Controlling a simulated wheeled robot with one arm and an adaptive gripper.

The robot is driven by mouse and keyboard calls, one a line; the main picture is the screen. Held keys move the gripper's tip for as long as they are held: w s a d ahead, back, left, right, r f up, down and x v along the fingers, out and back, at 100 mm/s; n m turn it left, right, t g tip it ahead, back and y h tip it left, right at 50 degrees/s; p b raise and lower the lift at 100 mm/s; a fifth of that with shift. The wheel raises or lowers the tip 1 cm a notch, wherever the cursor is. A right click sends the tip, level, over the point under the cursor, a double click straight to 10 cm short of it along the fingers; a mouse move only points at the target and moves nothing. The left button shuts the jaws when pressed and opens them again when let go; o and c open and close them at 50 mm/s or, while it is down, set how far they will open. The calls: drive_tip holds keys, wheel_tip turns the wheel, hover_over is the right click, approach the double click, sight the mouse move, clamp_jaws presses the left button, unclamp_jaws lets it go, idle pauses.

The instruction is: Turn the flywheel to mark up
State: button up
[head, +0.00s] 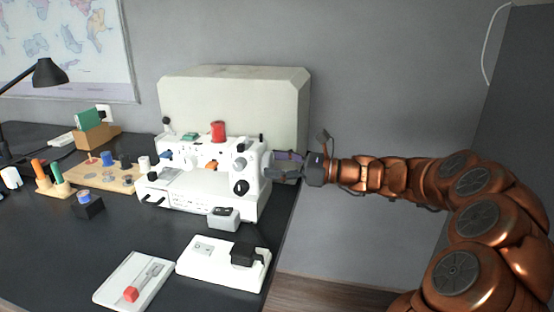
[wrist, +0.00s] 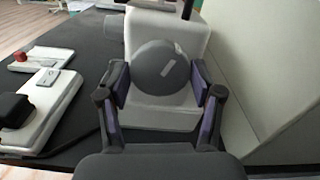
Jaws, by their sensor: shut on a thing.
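The white sewing machine (head: 205,185) stands on the dark desk, its right end facing my gripper (head: 283,170). In the wrist view its flywheel (wrist: 158,75) is a dark grey disc on the white end of the machine (wrist: 150,118). A small pale mark (wrist: 178,48) shows near the disc's rim, up and to the right of its centre. My gripper (wrist: 160,82) is shut on the flywheel, one finger at its left side and one at its right. In the head view my gripper largely hides the flywheel.
A pale machine cover (head: 235,95) stands close behind. A white pedal board with a black block (head: 242,255) and a white board with a red-ended lever (head: 131,293) lie in front. A spool board (head: 105,172) is at left. Free space lies beyond the desk's right edge.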

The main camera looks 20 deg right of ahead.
drive_tip(key=shift+n, duration=2.2)
drive_tip(key=o, duration=1.1)
drive_tip(key=shift+o, duration=0.2)
drive_tip(key=shift+s, duration=0.1)
drive_tip(key=v, duration=1.2)
drive_tip(key=shift+a, duration=0.15)
